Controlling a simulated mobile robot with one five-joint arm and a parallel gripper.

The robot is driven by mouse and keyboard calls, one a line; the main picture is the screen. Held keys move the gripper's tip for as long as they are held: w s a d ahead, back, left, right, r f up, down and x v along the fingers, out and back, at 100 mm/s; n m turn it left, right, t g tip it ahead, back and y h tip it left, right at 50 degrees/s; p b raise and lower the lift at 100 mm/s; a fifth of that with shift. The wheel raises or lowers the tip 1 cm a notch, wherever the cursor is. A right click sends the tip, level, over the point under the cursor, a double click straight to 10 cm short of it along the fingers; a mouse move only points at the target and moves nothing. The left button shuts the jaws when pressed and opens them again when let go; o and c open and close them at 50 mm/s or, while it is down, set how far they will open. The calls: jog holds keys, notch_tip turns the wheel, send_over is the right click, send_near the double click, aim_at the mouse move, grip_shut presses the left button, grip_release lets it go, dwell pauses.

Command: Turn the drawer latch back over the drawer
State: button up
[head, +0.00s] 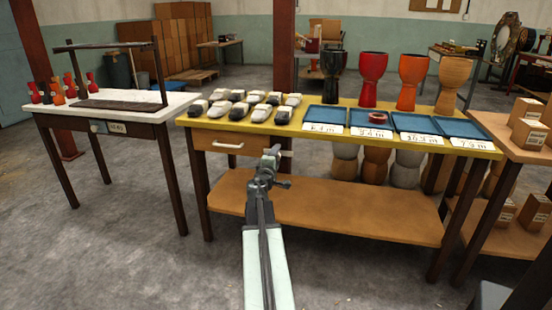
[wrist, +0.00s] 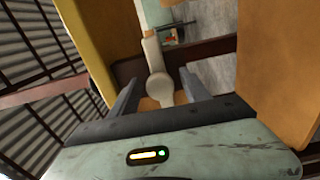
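The drawer (head: 213,140) is a wooden front with a pale handle (head: 228,146), under the left part of the yellow-edged table. The latch (head: 287,153) is a small pale bar just right of my gripper (head: 273,153); it points right, away from the drawer. In the wrist view, the latch (wrist: 152,52) has a round pivot end (wrist: 160,88) and a bar running up the picture. My gripper (wrist: 160,80) is open, with one finger on each side of the latch near its round end. I cannot tell whether either finger touches it.
The yellow tabletop (head: 300,131) above holds shoe-like blocks, blue trays (head: 327,114) and several goblet drums (head: 372,75). A wooden lower shelf (head: 340,208) lies below. A white-topped table (head: 120,108) stands left, with open floor (head: 130,250) before it.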

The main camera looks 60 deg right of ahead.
jog(key=v, duration=0.7)
jog(key=shift+s+a, duration=0.2)
jog(key=shift+a, duration=0.15)
